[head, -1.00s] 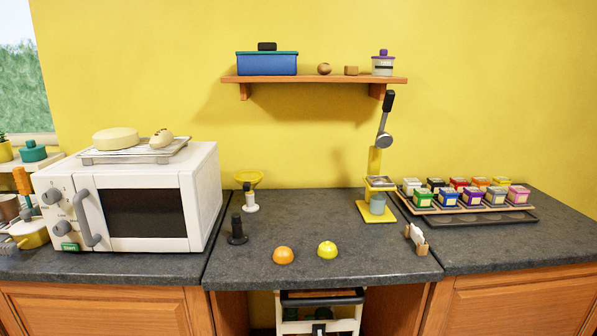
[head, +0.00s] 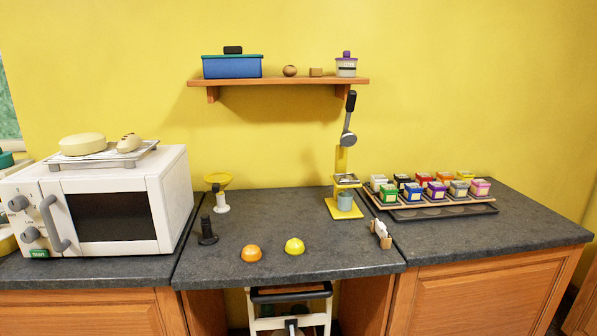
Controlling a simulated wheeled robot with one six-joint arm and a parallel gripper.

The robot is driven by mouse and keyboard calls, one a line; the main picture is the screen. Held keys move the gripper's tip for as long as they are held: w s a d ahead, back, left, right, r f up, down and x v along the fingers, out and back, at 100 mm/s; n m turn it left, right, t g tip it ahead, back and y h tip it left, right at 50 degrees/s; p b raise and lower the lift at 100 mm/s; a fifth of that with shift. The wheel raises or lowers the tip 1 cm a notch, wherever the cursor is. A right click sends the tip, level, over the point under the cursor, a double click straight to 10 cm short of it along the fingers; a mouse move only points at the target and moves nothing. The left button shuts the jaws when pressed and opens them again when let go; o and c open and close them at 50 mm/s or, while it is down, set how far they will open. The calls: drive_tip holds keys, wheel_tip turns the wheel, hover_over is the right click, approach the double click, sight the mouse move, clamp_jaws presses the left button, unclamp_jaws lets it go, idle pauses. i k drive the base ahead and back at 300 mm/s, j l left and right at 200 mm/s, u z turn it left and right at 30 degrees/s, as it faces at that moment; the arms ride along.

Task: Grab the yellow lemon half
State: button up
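The yellow lemon half (head: 294,246) sits on the dark grey counter (head: 290,220), dome up, near the front edge of its middle section. An orange half (head: 251,253) sits just to its left, apart from it. My gripper cannot be seen in the head view.
A white microwave (head: 110,210) stands at the left. A black upright piece (head: 207,230) and a yellow funnel-like stand (head: 219,190) are left of the fruit. A yellow stand with a cup (head: 344,201), a small holder (head: 381,235) and a tray of colored boxes (head: 435,211) lie right.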

sight(295, 246)
drive_tip(key=i+j+z, duration=0.3)
drive_tip(key=i+j, duration=0.35)
drive_tip(key=i, duration=0.15)
